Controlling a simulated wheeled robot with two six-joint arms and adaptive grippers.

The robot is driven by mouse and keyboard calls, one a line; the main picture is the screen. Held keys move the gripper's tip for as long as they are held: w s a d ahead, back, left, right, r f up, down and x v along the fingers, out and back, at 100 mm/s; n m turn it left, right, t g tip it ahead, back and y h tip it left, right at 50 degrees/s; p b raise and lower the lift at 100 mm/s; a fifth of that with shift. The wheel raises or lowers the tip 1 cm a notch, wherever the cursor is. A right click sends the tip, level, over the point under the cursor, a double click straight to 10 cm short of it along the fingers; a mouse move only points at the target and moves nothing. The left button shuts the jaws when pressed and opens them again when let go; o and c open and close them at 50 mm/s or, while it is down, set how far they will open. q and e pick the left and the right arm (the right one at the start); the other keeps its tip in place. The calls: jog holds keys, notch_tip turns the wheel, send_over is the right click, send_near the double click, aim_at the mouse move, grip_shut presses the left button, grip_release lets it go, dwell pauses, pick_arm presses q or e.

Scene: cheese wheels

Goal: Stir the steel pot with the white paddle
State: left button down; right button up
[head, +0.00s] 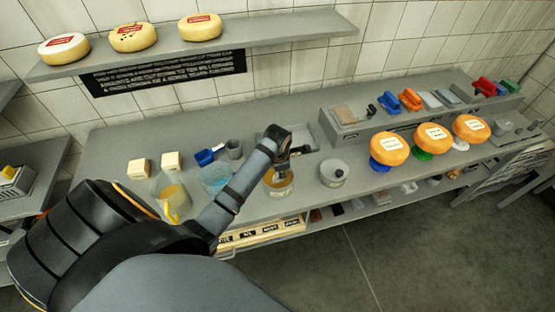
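My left arm reaches in from the lower left, and my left gripper (283,174) points down over a round pot (279,190) with amber contents on the grey counter. The gripper overlaps the pot's opening. Its fingers are small and dark here, so I cannot tell whether they are open or shut, or what they hold. I cannot make out the white paddle. A grey, steel-looking pot (333,175) with a dark knob or spot on top stands to the right, apart from the gripper. My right gripper is not in view.
Left on the counter (110,150) are a yellow-liquid jug (172,197), a blue-liquid container (214,180), a blue item (205,157), a grey cup (235,149) and two pale blocks (170,161). Orange cheeses (434,138) on coloured stands are right. A shelf (270,40) with cheese wheels hangs behind.

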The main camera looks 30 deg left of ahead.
pick_arm(q)
jog(key=shift+w+a, duration=0.35)
jog(key=shift+w+a+r+v, duration=0.15)
jog(key=shift+w+v, duration=0.25)
jog(key=shift+v, duration=1.3)
jog(key=shift+w+a+r+v, duration=0.15)
jog(key=shift+w+v, duration=0.2)
jog(key=shift+v, duration=1.35)
jog(key=shift+w+a+v, duration=0.15)
jog(key=shift+w+v, duration=0.25)
jog(key=shift+v, duration=1.3)
jog(key=shift+s+f, duration=0.1)
jog(key=shift+s, duration=0.05)
